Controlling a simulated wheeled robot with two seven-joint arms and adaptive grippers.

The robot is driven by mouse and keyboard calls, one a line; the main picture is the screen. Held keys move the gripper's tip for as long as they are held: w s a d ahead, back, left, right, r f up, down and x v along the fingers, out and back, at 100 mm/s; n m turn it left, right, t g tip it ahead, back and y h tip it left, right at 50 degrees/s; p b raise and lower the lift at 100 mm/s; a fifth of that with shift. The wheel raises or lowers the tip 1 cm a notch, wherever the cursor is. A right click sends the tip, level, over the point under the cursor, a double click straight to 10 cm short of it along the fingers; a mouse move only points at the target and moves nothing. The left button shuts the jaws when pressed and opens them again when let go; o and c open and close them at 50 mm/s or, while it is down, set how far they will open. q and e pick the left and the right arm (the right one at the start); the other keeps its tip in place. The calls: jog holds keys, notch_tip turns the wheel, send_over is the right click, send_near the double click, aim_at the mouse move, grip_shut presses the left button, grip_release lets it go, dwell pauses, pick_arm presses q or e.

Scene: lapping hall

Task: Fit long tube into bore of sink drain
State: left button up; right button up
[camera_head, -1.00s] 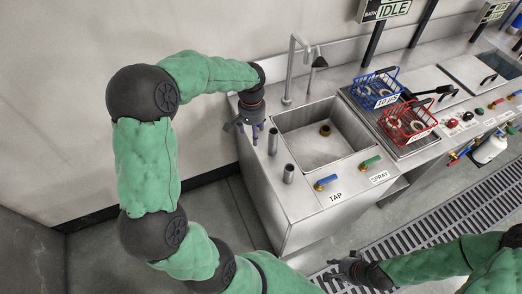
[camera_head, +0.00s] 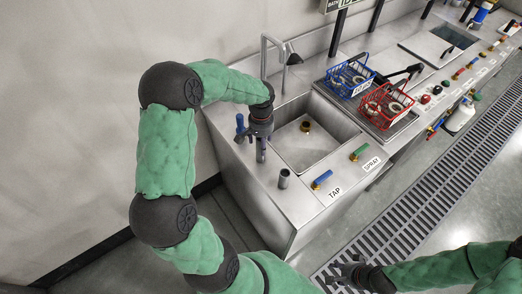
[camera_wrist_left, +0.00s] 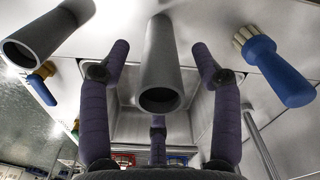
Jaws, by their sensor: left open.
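The long grey tube (camera_head: 261,154) stands upright on the steel counter left of the sink, its top hidden by my left gripper. In the left wrist view the tube (camera_wrist_left: 161,50) lies between the spread fingers, with gaps beside it. My left gripper (camera_head: 262,137) is open around the tube and does not grip it. The sink drain (camera_head: 305,127) is a brass ring with a dark bore on the basin floor, to the right of the gripper. My right gripper (camera_head: 343,272) looks open and empty, low over the floor grating.
A shorter grey tube (camera_head: 283,179) stands nearer the front. A blue-handled brush (camera_head: 240,126) stands just left of my left gripper. The tap (camera_head: 265,62) rises behind the basin. Blue (camera_head: 350,75) and red (camera_head: 385,104) baskets are on the right. The basin's middle is clear.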

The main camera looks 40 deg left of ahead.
pick_arm(q)
notch_tip(320, 180, down, 2)
grip_shut()
jog(key=shift+r, duration=0.1)
dwell(0.4)
